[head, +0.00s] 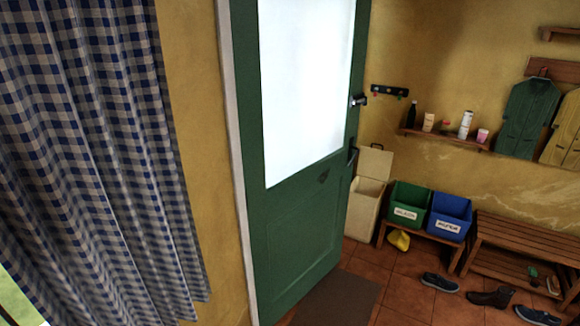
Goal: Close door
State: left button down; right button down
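A green door (290,228) with a large bright glass pane (305,80) stands in the middle of the head view. It is hinged at the white frame (233,150) on its left and stands ajar, swung into a room behind it. A dark handle (357,100) sits near its right edge, with another dark fitting (352,157) below it. Neither of my grippers is in view.
A checkered curtain (100,150) hangs at the left. Behind the door are a cream bin (364,200), green and blue boxes (448,215) on a bench, a wooden rack (525,250), and shoes (440,283) on the tiles. A dark mat (338,298) lies by the door.

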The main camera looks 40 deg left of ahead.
aim_at(297, 223)
jog(key=u, duration=0.3)
jog(key=i, duration=1)
jog(key=u, duration=0.8)
jog(key=i, duration=2.25)
jog(key=u, duration=0.45)
